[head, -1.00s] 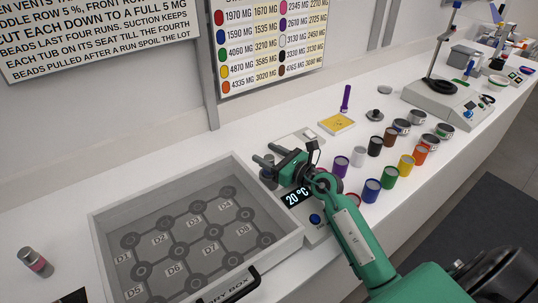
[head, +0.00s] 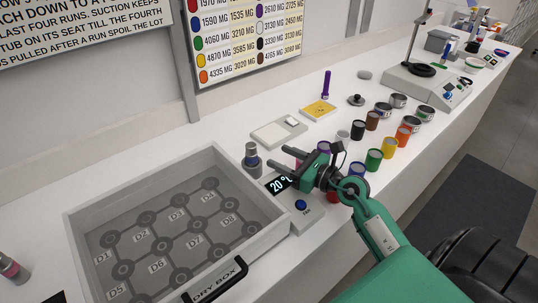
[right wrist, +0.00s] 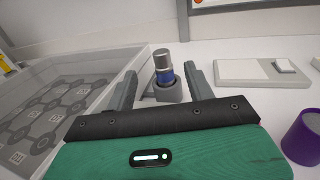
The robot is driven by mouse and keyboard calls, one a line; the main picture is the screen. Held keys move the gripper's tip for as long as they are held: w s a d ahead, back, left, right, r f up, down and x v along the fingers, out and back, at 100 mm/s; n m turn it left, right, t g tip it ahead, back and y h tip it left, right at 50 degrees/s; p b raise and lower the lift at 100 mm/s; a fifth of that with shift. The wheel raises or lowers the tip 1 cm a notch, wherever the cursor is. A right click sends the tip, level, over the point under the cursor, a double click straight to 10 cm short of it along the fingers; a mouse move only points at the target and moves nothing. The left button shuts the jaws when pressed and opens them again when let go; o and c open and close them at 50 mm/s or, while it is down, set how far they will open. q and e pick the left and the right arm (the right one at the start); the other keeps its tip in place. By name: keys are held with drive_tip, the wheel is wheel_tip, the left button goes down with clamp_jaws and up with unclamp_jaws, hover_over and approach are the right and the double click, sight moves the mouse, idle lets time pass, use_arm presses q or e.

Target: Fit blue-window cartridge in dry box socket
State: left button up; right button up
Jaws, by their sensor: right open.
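The blue-window cartridge (right wrist: 163,75) stands upright in a grey holder (right wrist: 168,95), with a metal cap and a blue band, in the right wrist view. In the head view the cartridge (head: 251,153) stands behind the dry box's right corner. My right gripper (head: 284,159) is open and empty, to the right of the cartridge. In the wrist view its fingers point toward the cartridge, which shows between them; I see no contact. My left gripper is not in view.
A pink-banded cartridge (head: 14,270) stands left of the box. The 20 °C display unit (head: 302,205) sits beside the box under my right gripper. Several coloured jars, such as the green one (head: 374,160), stand to the right. A flat pale device (head: 279,133) lies behind.

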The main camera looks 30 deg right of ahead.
drive_tip(key=shift+s+d+f, duration=0.1)
drive_tip(key=shift+s+d, duration=0.1)
drive_tip(key=shift+s, duration=0.4)
drive_tip(key=shift+s+d, duration=0.25)
drive_tip(key=shift+s, duration=0.3)
drive_tip(key=shift+s+r, duration=0.1)
drive_tip(key=shift+r, duration=0.1)
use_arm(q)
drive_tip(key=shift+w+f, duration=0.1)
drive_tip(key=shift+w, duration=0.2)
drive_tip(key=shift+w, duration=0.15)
